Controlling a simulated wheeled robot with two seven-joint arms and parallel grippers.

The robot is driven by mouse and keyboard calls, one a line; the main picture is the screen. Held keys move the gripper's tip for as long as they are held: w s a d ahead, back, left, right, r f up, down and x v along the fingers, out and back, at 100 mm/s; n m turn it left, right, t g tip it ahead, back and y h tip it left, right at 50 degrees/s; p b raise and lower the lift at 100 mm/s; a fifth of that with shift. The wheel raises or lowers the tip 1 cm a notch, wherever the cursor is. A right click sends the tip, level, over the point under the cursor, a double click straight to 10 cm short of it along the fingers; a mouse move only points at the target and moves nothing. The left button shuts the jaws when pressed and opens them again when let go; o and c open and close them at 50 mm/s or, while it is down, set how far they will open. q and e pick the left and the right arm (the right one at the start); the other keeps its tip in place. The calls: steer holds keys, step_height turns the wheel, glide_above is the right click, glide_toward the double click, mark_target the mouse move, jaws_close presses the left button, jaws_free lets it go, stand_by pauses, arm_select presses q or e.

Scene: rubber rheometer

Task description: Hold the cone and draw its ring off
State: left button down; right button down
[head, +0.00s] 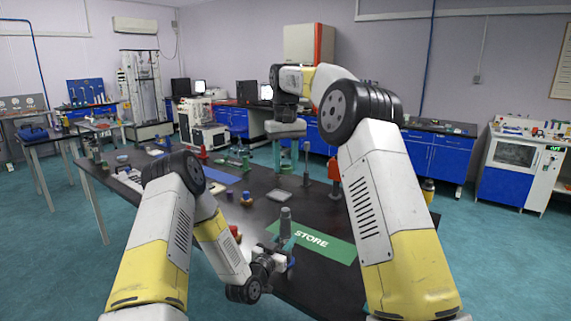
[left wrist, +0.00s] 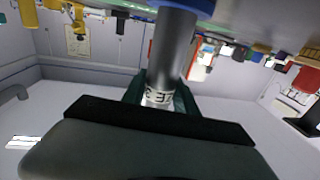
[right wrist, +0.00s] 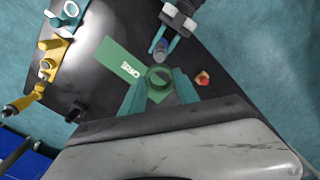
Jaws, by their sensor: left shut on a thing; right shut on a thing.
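My left gripper (head: 284,243) is shut on the grey cone (head: 286,216), low over the table; the cone stands roughly upright. In the left wrist view the grey cone (left wrist: 173,48) is between the teal fingers, with part of a printed size label showing. My right gripper (right wrist: 156,92) is shut on a dark green ring (right wrist: 159,76). In the right wrist view the cone (right wrist: 160,47) shows beyond the ring, in the left gripper. In the head view my right gripper (head: 288,153) is well above the cone's top, so ring and cone look apart.
The green STORE mat (head: 325,244) lies on the black table (head: 262,208), beside the left gripper. A red-topped piece (right wrist: 202,78) stands near it. Stands and small parts fill the table's far side, with a tall stand (head: 335,178) to the right. Yellow pieces (right wrist: 50,50) show at the table's edge.

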arm_select(q)
steer(key=c, duration=0.9)
jaws_free()
